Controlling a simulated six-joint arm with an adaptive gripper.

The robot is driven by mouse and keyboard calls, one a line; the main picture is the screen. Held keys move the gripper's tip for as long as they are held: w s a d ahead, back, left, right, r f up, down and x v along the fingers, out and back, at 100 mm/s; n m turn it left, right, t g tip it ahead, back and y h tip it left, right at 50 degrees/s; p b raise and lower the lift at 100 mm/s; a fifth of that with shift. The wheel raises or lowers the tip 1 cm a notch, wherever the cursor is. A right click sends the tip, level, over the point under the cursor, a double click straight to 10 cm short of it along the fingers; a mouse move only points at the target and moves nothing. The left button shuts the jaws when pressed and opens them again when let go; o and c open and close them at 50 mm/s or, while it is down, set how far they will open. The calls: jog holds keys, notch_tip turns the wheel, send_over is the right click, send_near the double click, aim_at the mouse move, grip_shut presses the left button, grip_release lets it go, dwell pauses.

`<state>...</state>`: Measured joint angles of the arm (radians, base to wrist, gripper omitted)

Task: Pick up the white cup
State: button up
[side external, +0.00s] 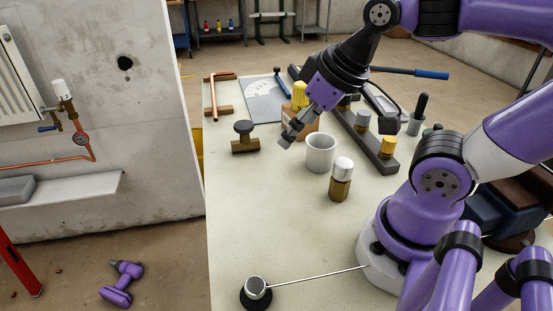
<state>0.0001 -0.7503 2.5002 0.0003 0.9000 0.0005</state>
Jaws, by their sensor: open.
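The white cup (320,155) stands upright on the pale table (255,215), near the middle of the picture. My gripper (286,138) is above and to the left of the cup, pointing down and left, apart from it. It is open and I see nothing held in it. The cup's mouth faces up and its inside is partly visible.
A brass fitting with a white cap (341,180) stands close to the cup's front right. A dark-knobbed wooden stand (244,138) is at the left. A dark rack (381,160) with capped valves lies behind right. The table's front left is mostly clear.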

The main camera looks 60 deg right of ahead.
jog(key=c, duration=0.8)
jog(key=w+d+f+m+g, duration=0.1)
jog(key=d+m+g, duration=0.1)
jog(key=d+m, duration=0.4)
jog(key=w+d+f+m+g, duration=0.2)
jog(key=d+m, duration=0.4)
jog(key=m, duration=0.7)
jog(key=w+d+f+m+g, duration=0.1)
jog(key=d+f+m+g, duration=0.1)
jog(key=d+m, duration=0.4)
jog(key=shift+w+f+m+y, duration=0.1)
jog(key=shift+w+m+y, duration=0.05)
jog(key=shift+m, duration=0.9)
jog(key=shift+w+f+m+y, duration=0.1)
jog(key=shift+w+m+y, duration=0.05)
jog(key=shift+m, duration=0.9)
send_over(318, 144)
jog(key=shift+m, duration=0.3)
notch_tip(318, 144, down, 5)
jog(key=shift+w+d+r, duration=0.1)
jog(key=shift+w+r, duration=0.05)
jog(key=shift+r, duration=0.05)
jog(key=shift+f, duration=2.95)
